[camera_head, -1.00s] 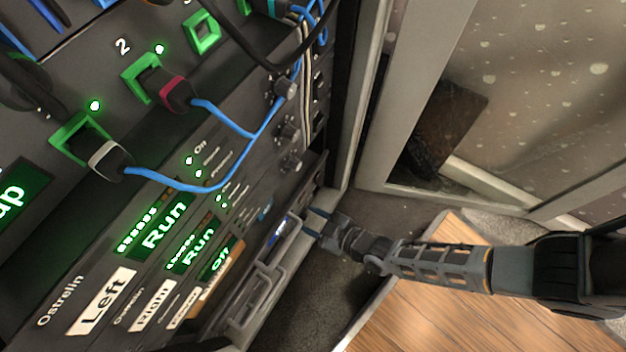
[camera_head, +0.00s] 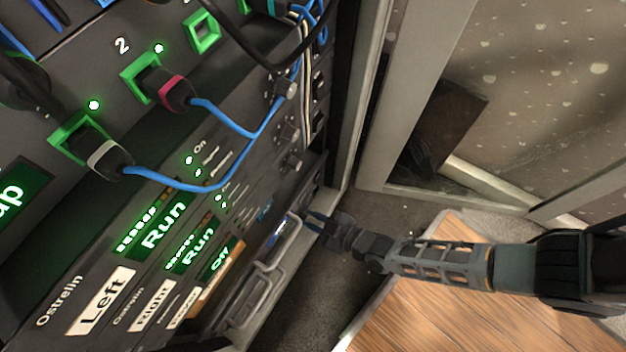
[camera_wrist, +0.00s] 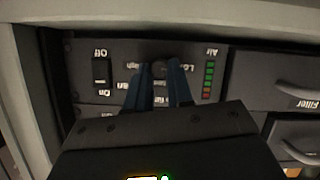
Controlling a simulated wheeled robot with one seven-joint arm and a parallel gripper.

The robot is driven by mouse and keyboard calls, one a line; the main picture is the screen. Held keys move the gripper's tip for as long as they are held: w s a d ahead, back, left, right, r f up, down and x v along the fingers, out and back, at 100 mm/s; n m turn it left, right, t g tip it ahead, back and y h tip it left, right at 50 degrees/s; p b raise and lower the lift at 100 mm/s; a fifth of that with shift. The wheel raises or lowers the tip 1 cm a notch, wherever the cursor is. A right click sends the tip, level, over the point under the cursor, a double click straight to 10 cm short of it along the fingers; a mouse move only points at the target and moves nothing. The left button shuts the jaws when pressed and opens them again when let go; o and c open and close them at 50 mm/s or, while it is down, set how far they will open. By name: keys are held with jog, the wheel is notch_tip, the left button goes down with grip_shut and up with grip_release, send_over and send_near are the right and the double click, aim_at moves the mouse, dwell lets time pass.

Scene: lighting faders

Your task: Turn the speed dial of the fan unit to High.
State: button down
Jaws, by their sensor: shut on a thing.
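The fan unit (camera_wrist: 80,70) fills the middle of the wrist view, its lettering upside down. Its dark round speed dial (camera_wrist: 159,68) sits between my gripper's blue fingertips (camera_wrist: 160,72). The fingers are shut on the dial and partly cover the lettering around it. "High" shows to the dial's left and a partly covered "Low" to its right; I cannot read where the dial points. In the head view my gripper (camera_head: 313,220) reaches the low part of the rack from the right; the dial is not clear there.
The fan unit has an Off/On switch (camera_wrist: 101,72) and a green and red light bar (camera_wrist: 209,79) marked Air. A drawer marked Filter (camera_wrist: 285,98) adjoins it. Blue cables (camera_head: 215,186) hang across the rack above. A pale frame post (camera_head: 372,150) stands right of the rack.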

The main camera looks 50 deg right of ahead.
jog(key=shift+d+m+y, duration=0.1)
jog(key=shift+m+y, duration=0.8)
jog(key=shift+m, duration=0.3)
jog(key=m+y, duration=0.1)
jog(key=m, duration=0.1)
jog(key=shift+d+f+m+y, duration=0.2)
jog(key=shift+m+y, duration=0.1)
jog(key=shift+y, duration=0.1)
jog(key=m+y, duration=0.1)
jog(key=m, duration=0.2)
jog(key=shift+d+f+y, duration=0.1)
jog(key=shift+d+y, duration=0.05)
jog(key=shift+y, duration=0.25)
jog(key=shift+f+m+t+y, duration=0.15)
jog(key=shift+m+t+y, duration=0.25)
jog(key=shift+m, duration=0.9)
jog(key=shift+d, duration=0.1)
jog(key=c, duration=1)
grip_release()
